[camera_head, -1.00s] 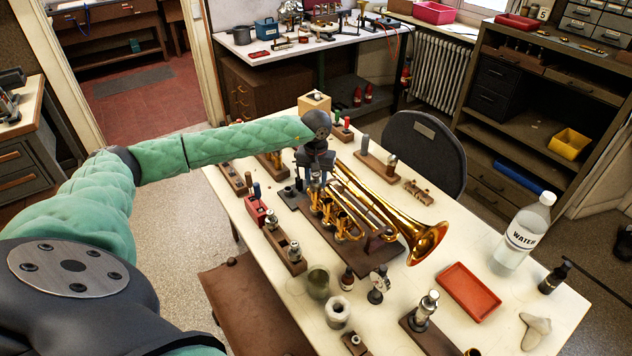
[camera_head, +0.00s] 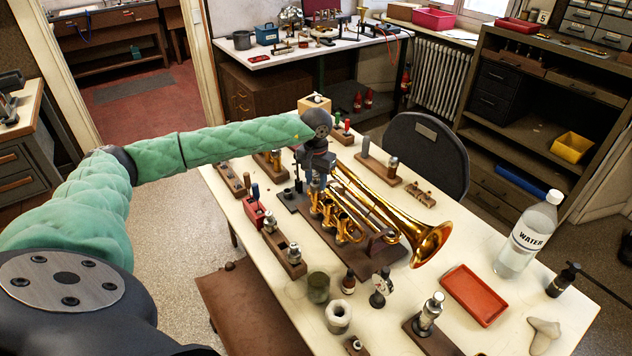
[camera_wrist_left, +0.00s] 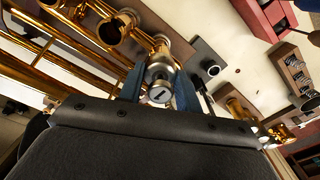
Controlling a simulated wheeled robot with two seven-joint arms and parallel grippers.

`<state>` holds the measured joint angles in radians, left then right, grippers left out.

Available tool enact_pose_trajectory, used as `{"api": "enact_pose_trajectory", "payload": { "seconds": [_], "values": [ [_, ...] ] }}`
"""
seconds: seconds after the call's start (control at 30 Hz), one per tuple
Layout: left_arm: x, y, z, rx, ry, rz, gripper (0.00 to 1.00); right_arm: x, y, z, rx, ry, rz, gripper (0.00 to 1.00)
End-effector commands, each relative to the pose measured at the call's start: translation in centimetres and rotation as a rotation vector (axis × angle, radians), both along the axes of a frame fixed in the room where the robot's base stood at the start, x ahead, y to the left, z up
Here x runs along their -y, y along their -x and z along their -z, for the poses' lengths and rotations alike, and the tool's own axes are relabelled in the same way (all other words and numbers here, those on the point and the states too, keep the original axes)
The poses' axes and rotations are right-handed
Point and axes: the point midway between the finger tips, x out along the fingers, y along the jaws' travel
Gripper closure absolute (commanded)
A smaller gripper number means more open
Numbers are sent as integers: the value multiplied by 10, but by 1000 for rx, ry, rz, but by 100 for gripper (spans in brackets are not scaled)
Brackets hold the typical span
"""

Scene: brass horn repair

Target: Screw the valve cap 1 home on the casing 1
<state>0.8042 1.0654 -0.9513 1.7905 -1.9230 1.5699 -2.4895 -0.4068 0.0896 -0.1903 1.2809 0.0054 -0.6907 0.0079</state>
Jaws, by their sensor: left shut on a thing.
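The brass horn (camera_head: 400,222) lies on a dark wooden stand on the bench, its bell toward the right front. My left gripper (camera_head: 318,180) points down over the horn's valve end. In the left wrist view its two blue fingers (camera_wrist_left: 160,92) are shut on a small silver valve cap (camera_wrist_left: 160,94), whose round end faces the camera. Casing 1 (camera_wrist_left: 160,62) appears directly behind the cap, in line with it. I cannot tell whether the threads are engaged. Other open brass casings (camera_wrist_left: 112,30) stand beside it. My right gripper is not in view.
A wooden block with silver parts (camera_head: 284,250) and a red block (camera_head: 254,212) stand left of the horn. A red tray (camera_head: 474,294), a water bottle (camera_head: 530,234) and a dark pump bottle (camera_head: 562,280) stand to the right. Several small jars and fittings crowd the front.

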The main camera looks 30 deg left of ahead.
Motion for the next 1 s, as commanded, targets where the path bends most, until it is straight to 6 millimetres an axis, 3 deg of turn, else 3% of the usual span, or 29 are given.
{"api": "enact_pose_trajectory", "payload": {
  "seconds": [0.37,1.0],
  "values": [
    [0,0,1,1,0,17,93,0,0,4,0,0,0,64],
    [0,0,2,1,0,248,93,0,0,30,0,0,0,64]
  ]
}}
